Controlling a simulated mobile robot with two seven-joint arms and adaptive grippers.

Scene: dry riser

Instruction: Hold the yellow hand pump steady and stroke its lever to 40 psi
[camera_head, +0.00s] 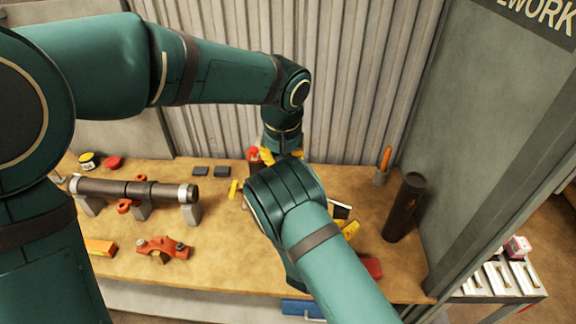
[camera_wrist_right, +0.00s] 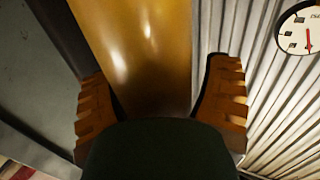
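In the right wrist view a broad, glossy yellow cylinder, which looks like the body of the yellow hand pump (camera_wrist_right: 150,45), fills the space between the two orange-brown finger pads of my right gripper (camera_wrist_right: 158,80). A sliver of gap shows by the right pad, so a firm grip is not clear. A round white gauge (camera_wrist_right: 302,28) with a red needle is cut off at the upper right; its reading is unclear. In the head view my left gripper (camera_head: 282,152) is over the back of the bench, its fingers largely hidden behind my right arm. The lever cannot be made out.
The wooden bench (camera_head: 225,265) carries a dark pipe on stands (camera_head: 130,190), an orange clamp (camera_head: 163,248) and two small black blocks. A dark upright cylinder (camera_head: 404,208) and an orange-handled tool in a cup (camera_head: 382,168) stand at right. Corrugated wall (camera_head: 230,80) closes the back.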

